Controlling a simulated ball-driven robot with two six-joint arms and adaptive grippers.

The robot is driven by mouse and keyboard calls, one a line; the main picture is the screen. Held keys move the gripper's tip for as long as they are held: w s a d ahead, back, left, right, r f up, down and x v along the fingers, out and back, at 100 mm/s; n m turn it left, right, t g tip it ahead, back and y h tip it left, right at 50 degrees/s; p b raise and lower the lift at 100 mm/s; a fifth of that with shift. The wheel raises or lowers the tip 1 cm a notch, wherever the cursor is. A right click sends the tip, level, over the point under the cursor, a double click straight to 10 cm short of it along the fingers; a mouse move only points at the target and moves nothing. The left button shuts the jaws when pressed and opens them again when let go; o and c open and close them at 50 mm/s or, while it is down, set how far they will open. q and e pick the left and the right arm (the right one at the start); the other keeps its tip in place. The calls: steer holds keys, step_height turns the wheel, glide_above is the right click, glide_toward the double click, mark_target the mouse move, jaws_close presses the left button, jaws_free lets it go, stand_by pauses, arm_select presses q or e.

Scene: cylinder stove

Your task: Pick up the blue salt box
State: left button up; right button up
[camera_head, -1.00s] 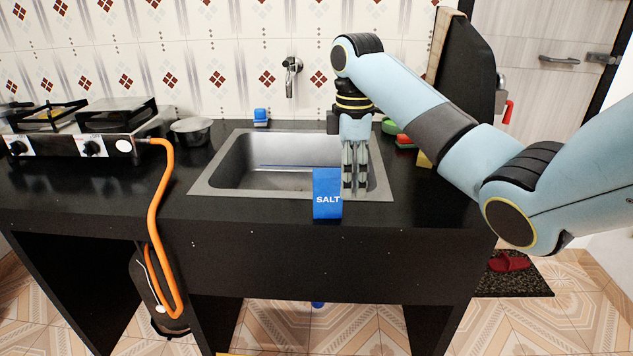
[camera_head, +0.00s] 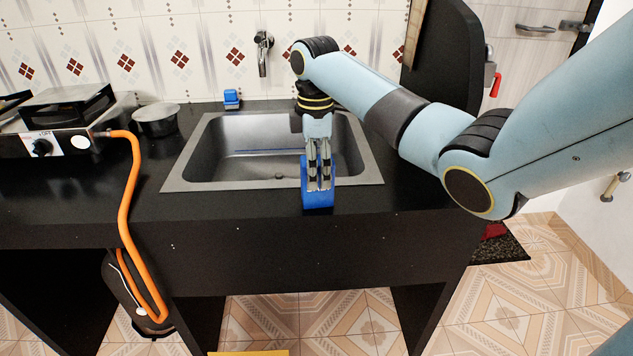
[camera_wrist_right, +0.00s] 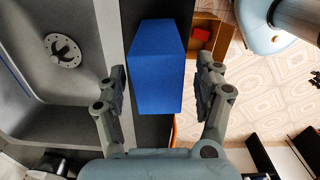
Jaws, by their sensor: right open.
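The blue salt box (camera_head: 318,199) stands on the front rim area of the black counter, just in front of the sink. My right gripper (camera_head: 319,186) hangs down over it in the head view and hides its middle and its label. In the right wrist view the blue salt box (camera_wrist_right: 156,66) lies between the two open fingers of my right gripper (camera_wrist_right: 164,88). Gaps show on both sides, so the fingers look apart from the box. My left gripper is in neither view.
The metal sink (camera_head: 200,158) is right behind the box. A small blue item (camera_head: 232,99) and a grey bowl (camera_head: 157,120) stand at the back left. The stove (camera_head: 70,143) with its orange hose (camera_head: 128,200) is farther left. The counter right of the sink is bare.

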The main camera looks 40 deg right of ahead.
mark_target(319, 198)
steer(key=f, duration=0.3)
steer(key=shift+d, duration=0.2)
steer(key=shift+c, duration=1.6)
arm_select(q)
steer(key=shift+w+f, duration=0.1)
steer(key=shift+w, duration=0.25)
arm_select(e)
steer(key=c, duration=0.7)
steer(key=shift+o, duration=0.2)
